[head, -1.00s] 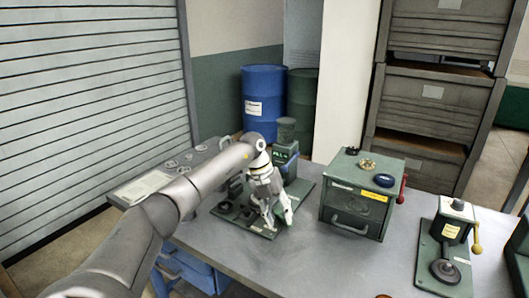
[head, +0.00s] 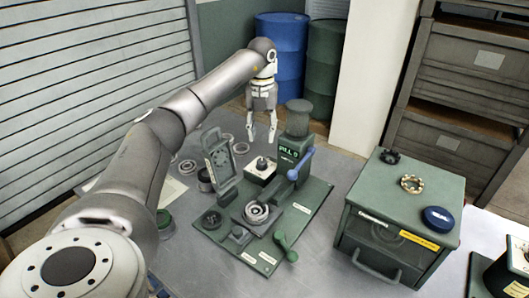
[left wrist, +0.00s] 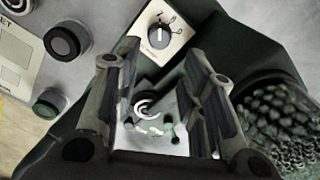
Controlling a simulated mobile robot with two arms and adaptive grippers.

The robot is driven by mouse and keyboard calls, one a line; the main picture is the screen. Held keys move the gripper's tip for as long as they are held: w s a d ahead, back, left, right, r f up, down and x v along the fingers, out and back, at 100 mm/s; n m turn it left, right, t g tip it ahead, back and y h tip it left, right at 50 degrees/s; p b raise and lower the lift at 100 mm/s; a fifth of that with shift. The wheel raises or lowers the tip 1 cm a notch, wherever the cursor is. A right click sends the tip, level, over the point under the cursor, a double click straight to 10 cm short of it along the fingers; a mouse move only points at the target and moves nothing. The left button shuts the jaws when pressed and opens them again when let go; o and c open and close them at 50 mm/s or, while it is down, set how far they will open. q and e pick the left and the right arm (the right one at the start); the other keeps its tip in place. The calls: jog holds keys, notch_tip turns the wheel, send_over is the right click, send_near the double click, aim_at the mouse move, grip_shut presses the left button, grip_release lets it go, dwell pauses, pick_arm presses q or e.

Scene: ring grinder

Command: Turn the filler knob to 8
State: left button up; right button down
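A dark round knob (head: 262,164) with a white pointer line sits on a white plate among the green fixtures on the bench. In the left wrist view this knob (left wrist: 160,36) lies beyond the fingertips, its pointer roughly upright in the picture, with small symbols around it. A green post (head: 293,150) beside it carries a "FILL"-like label whose last character I cannot read surely. I cannot tell for certain which part is the filler knob. My left gripper (head: 262,137) is open and empty, pointing down above the bench behind the knob; its fingers (left wrist: 162,75) are apart. My right gripper is not in view.
A green drawer box (head: 400,205) is at the right. Loose rings (head: 187,167) lie at the left. Blue and green drums (head: 280,50) stand behind the bench.

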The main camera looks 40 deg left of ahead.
aim_at(262, 161)
pick_arm(q)
notch_tip(262, 161, down, 9)
jog(key=shift+s+d+f+p, duration=0.1)
jog(key=shift+p, duration=0.85)
jog(key=shift+f, duration=0.6)
jog(key=c, duration=0.8)
